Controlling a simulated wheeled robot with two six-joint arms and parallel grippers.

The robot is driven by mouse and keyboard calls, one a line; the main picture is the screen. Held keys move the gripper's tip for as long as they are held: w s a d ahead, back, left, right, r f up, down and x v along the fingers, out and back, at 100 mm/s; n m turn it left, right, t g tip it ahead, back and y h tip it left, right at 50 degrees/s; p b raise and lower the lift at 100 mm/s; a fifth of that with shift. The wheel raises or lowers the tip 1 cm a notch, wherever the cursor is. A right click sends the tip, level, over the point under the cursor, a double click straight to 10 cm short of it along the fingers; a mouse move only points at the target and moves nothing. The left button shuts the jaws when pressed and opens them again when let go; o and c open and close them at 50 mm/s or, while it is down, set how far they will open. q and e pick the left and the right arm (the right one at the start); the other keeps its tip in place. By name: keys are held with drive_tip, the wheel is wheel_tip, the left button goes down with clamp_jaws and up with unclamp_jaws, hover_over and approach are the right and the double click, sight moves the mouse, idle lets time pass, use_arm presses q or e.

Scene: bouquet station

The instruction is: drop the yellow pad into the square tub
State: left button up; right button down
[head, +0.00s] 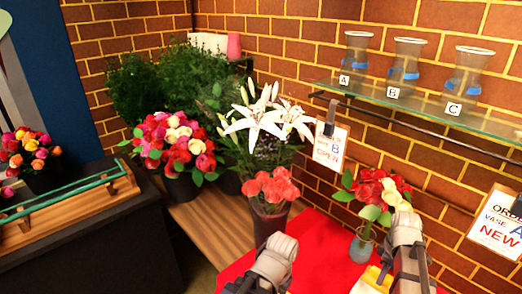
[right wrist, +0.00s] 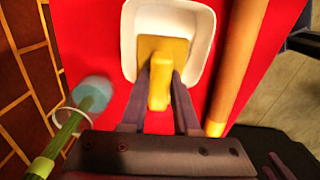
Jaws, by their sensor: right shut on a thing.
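The yellow pad (right wrist: 165,48) is in the jaws of my right gripper (right wrist: 161,82), held by its raised yellow grip. In the right wrist view it shows inside the outline of the white square tub (right wrist: 206,45); I cannot tell whether it touches the tub's floor. The tub stands on a red mat (right wrist: 100,35). In the head view the yellow pad (head: 383,279) shows only partly at the bottom edge, beside my right arm. A grey part of what looks like my left arm shows at the bottom middle; its fingers are not clear.
A vase with blue water (right wrist: 94,92) stands left of the tub; its red and white flowers (head: 378,190) show in the head view. A brown roll (right wrist: 240,65) lies right of the tub. A glass shelf (head: 440,108) with three vases hangs on the brick wall.

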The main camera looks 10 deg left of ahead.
wheel_tip(320, 180, down, 6)
drive_tip(key=b, duration=0.6)
drive_tip(key=c, duration=0.6)
unclamp_jaws()
drive_tip(key=shift+r, duration=0.15)
wheel_tip(320, 180, up, 8)
drive_tip(key=p, duration=0.8)
drive_tip(key=shift+f, duration=0.2)
